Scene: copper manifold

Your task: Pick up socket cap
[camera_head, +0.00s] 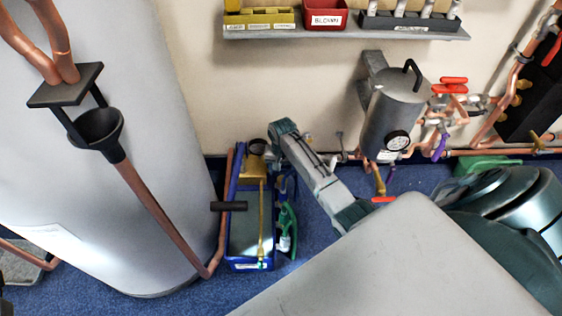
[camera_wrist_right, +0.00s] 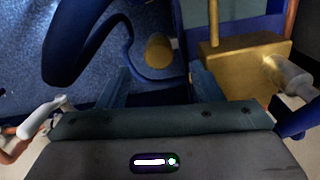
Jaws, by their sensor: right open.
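A small round brass-coloured piece (camera_wrist_right: 159,50), which looks like the socket cap, shows in the right wrist view beyond my fingertips. It lies within a dark blue curved edge beside a larger brass block (camera_wrist_right: 245,72). I cannot pick the piece out surely in the head view. My right gripper (camera_wrist_right: 160,72) is open, with its two fingers apart and nothing between them. In the head view, the right gripper (camera_head: 277,150) hangs at the upper right edge of the blue tote (camera_head: 233,262), its fingers mostly hidden. My left gripper is not in view.
A large grey tank (camera_head: 130,130) stands left. A grey canister (camera_head: 393,105) and copper pipes stand right. A shelf (camera_head: 345,36) is above.

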